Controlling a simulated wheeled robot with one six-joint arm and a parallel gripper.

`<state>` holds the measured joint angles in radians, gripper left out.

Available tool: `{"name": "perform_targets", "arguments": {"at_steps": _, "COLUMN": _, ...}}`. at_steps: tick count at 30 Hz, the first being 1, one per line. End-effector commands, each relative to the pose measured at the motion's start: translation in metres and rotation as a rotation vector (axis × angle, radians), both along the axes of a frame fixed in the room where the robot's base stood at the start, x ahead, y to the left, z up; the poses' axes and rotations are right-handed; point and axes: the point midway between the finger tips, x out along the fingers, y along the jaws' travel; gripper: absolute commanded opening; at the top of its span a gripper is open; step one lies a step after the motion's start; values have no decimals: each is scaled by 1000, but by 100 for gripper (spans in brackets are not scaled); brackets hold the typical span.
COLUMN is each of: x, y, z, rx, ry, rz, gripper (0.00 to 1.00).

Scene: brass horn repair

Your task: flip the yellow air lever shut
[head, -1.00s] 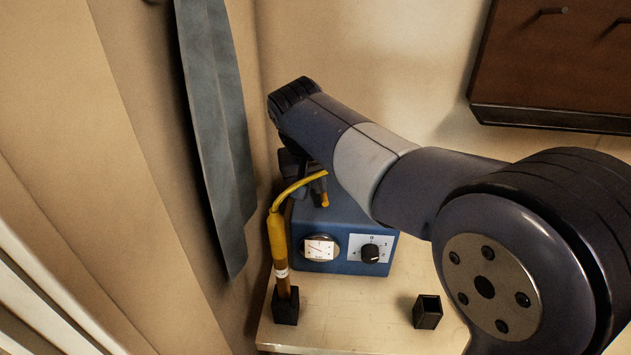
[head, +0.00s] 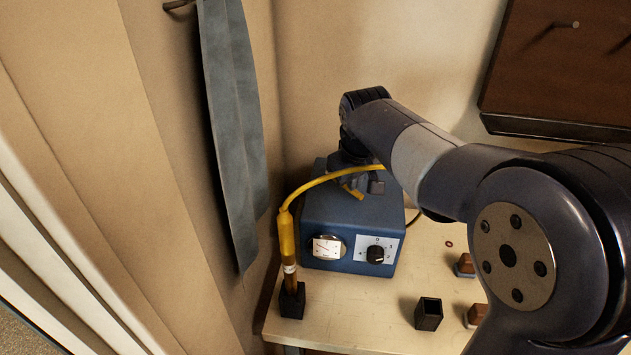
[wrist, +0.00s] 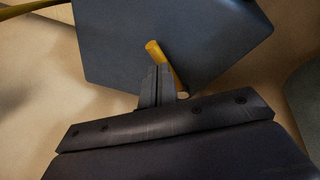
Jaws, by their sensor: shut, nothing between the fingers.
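The yellow air lever (head: 353,190) is a short bar on top of the blue box (head: 325,212). In the wrist view the lever (wrist: 167,63) lies aslant at the box edge, its rounded end showing. My gripper (wrist: 158,69) is shut and empty. Its fingertips overlap the left side of the lever in that view; I cannot tell whether they touch it. In the head view my wrist hangs above the box top and hides part of it.
A yellow hose (head: 330,178) arcs from a torch handle (head: 287,235) in a black holder (head: 292,300) over the box. A gauge (head: 328,248) and knob (head: 375,254) are on its front. A black cup (head: 429,313) stands on the bench. A grey cloth (head: 232,130) hangs at left.

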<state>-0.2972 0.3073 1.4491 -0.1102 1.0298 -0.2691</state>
Motion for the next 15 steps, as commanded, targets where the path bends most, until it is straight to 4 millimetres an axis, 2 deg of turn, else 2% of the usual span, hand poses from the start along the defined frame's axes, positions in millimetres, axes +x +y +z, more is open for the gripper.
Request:
{"name": "perform_targets", "arguments": {"at_steps": 12, "x": 23, "y": -20, "z": -2, "rx": 0, "ry": 7, "rz": 370, "gripper": 0}}
{"name": "perform_targets", "arguments": {"at_steps": 15, "x": 28, "y": -21, "z": -3, "rx": 0, "ry": 8, "rz": 383, "gripper": 0}}
